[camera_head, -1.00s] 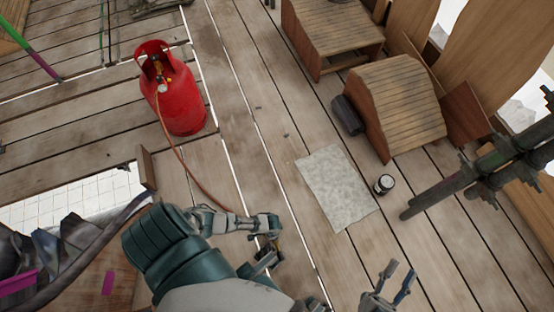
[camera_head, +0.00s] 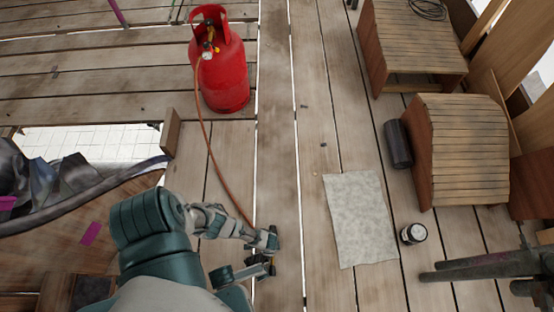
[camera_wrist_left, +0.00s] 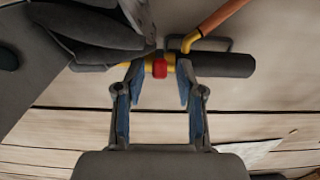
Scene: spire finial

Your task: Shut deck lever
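A torch-like fitting shows in the left wrist view with a yellow tube, a black handle (camera_wrist_left: 220,65) and an orange hose (camera_wrist_left: 212,22). A small red piece (camera_wrist_left: 160,67), possibly the lever, sits on the yellow tube. My left gripper (camera_wrist_left: 160,72) has its blue-padded fingers apart, one on each side of the red piece, with gaps visible. In the head view my left gripper (camera_head: 262,262) is low over the deck at the hose end, and the lever is too small to make out. My right gripper does not show in the head view.
A red gas bottle (camera_head: 220,70) stands at the upper left, with the hose running from it. A grey sheet (camera_head: 360,220), a small can (camera_head: 413,234), a dark roll (camera_head: 397,144) and wooden boxes (camera_head: 470,150) are to the right. A deck opening (camera_head: 90,141) lies left.

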